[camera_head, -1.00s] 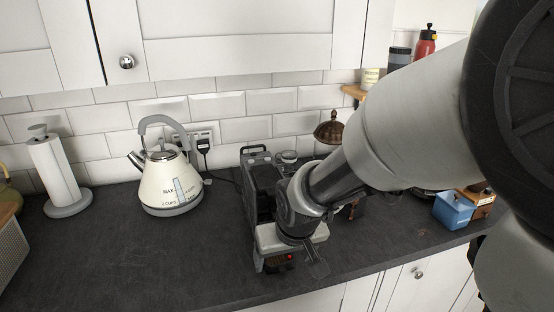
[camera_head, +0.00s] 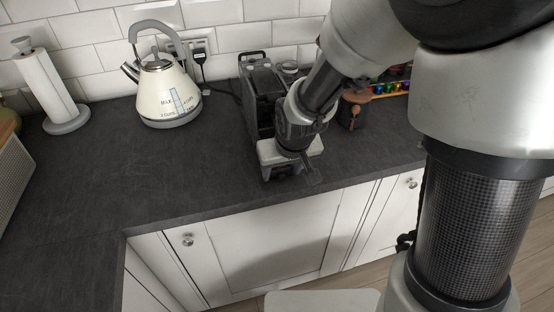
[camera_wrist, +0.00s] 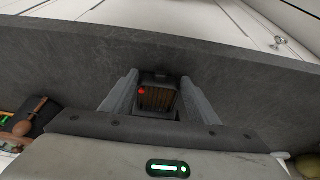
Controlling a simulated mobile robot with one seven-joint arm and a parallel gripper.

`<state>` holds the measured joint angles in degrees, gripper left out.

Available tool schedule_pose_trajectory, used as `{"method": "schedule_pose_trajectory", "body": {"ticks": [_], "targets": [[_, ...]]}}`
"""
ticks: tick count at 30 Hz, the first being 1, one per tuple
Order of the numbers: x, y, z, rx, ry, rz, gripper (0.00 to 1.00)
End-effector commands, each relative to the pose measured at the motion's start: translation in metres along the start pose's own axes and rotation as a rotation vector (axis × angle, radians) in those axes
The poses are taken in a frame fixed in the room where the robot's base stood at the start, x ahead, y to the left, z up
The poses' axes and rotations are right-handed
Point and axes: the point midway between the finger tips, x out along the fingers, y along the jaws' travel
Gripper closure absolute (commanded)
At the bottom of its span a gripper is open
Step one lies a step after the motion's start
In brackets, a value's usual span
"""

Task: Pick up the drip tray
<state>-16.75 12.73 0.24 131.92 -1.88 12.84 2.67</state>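The drip tray (camera_wrist: 157,98) is a small dark box with a brown slatted top and a red spot. In the wrist view it lies between the two fingers of my gripper (camera_wrist: 159,80). The fingers stand apart, one on each side of the tray; I cannot tell whether they touch it. In the head view my gripper (camera_head: 291,168) points down at the front of the dark coffee machine (camera_head: 262,95). There the gripper's pale body covers most of the tray and of the machine's front.
A cream kettle (camera_head: 165,92) and a paper towel roll (camera_head: 50,88) stand to the left on the slate worktop (camera_head: 190,165). A brown wooden object (camera_head: 353,108) stands right of my gripper. The worktop between kettle and front edge is clear.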

Motion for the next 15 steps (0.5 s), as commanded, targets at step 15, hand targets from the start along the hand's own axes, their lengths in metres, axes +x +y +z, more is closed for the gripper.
{"method": "schedule_pose_trajectory", "body": {"ticks": [15], "targets": [[-0.0015,0.0002,-0.0007,0.000,0.001,0.000,0.78]]}}
